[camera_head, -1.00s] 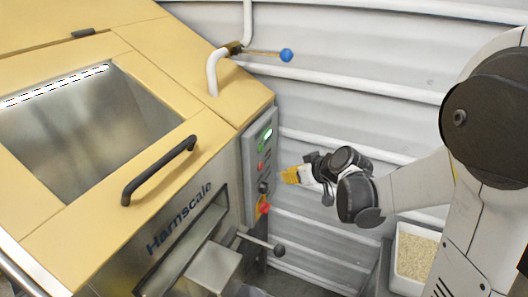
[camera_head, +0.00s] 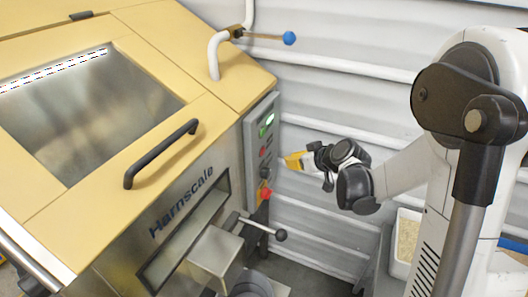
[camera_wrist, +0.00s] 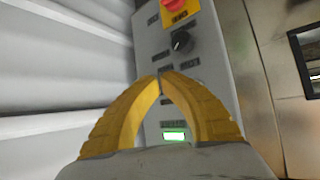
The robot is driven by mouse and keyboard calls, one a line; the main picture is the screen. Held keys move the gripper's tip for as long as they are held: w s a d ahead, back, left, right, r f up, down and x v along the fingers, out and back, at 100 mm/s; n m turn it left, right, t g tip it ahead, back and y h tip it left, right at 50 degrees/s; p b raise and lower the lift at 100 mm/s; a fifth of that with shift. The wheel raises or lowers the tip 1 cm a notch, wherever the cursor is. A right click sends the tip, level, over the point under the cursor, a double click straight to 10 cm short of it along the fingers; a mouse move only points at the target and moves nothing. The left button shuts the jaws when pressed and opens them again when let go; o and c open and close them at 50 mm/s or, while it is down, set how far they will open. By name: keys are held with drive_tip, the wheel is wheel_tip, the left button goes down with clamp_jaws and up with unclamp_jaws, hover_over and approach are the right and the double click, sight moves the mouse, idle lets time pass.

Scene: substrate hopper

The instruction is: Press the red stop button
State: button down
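The grey control panel (camera_head: 261,150) is on the right side of the yellow-topped machine. In the head view it bears a small red button (camera_head: 263,152) below a green display (camera_head: 266,126). Lower down is a larger red knob (camera_head: 265,194) on a yellow plate, which also shows at the top of the wrist view (camera_wrist: 175,5). I cannot read which is labelled stop. My gripper (camera_head: 286,161) has yellow fingers pointing at the panel, just right of it. In the wrist view its fingertips (camera_wrist: 164,72) meet, empty. The small red button is not visible there, perhaps hidden behind them.
A black selector knob (camera_wrist: 182,42) sits between the fingertips and the red knob. A ball-ended lever (camera_head: 265,229) sticks out below the panel. A blue-ended lever (camera_head: 270,37) is above. Corrugated wall (camera_head: 345,105) stands behind my gripper. A white bin (camera_head: 404,240) is lower right.

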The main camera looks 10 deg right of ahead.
drive_tip(key=shift+w+a, duration=0.85)
drive_tip(key=shift+a, duration=0.35)
drive_tip(key=shift+w+a, duration=0.85)
drive_tip(key=shift+a, duration=0.3)
drive_tip(key=shift+w+a, duration=0.1)
drive_tip(key=shift+a, duration=0.05)
drive_tip(key=shift+w+a, duration=0.15)
drive_tip(key=shift+a, duration=0.05)
drive_tip(key=shift+w+a, duration=0.25)
drive_tip(key=shift+a, duration=0.1)
idle(0.4)
drive_tip(key=shift+d, duration=0.1)
drive_tip(key=shift+s+d, duration=0.5)
drive_tip(key=shift+d, duration=0.1)
drive_tip(key=shift+d, duration=0.1)
drive_tip(key=s+d, duration=0.1)
drive_tip(key=d, duration=0.1)
drive_tip(key=s+d, duration=0.1)
drive_tip(key=s, duration=0.1)
drive_tip(key=shift+d+b, duration=0.4)
